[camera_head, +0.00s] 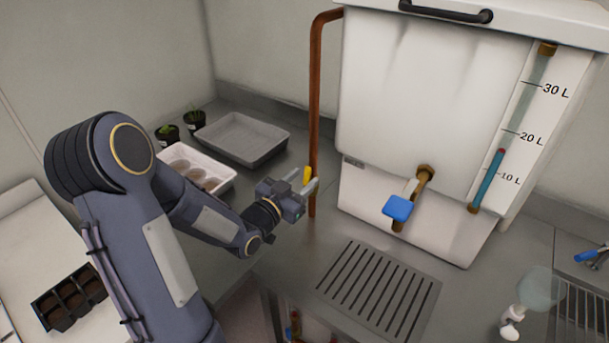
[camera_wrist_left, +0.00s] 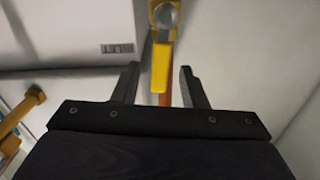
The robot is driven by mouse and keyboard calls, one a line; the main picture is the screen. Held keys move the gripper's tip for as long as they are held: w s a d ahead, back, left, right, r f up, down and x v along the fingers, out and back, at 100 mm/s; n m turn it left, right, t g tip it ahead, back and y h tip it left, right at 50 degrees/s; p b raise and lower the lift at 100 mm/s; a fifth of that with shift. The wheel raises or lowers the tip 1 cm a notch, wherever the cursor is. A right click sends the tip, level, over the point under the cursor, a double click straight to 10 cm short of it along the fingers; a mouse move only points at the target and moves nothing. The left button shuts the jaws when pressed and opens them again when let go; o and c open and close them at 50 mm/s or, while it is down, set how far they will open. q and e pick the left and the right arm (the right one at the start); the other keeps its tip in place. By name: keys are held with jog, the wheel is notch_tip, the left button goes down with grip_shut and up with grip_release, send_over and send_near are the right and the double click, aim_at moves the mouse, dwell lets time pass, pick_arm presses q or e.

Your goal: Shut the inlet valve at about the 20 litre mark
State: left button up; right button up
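The white tank (camera_head: 430,90) has a sight tube (camera_head: 489,178) on its right front. The blue column in it, topped by a red float (camera_head: 500,152), stands about midway between the 10 and 20 litre marks. A copper inlet pipe (camera_head: 315,100) runs down the tank's left side. Its yellow valve lever (camera_head: 307,175) also shows in the left wrist view (camera_wrist_left: 160,68), pointing toward my gripper. My left gripper (camera_head: 306,187) is open, with its fingertips (camera_wrist_left: 160,82) either side of the lever's end. I cannot tell whether they touch it. My right gripper is out of view.
A blue-handled outlet tap (camera_head: 397,208) is on the tank's front above a slotted drain (camera_head: 380,290). A grey tray (camera_head: 240,138), a white tray with pots (camera_head: 222,184) and small plants lie behind my left arm. A spray bottle (camera_head: 530,300) stands at right.

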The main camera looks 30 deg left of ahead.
pick_arm(q)
jog(key=shift+w, duration=0.5)
jog(key=shift+c, duration=0.5)
grip_shut()
jog(key=d+f+m+b, duration=0.5)
jog(key=m+b, duration=1.1)
jog(key=b, duration=1.5)
jog(key=shift+s+f+m, duration=0.25)
jog(key=shift+f+m, duration=0.15)
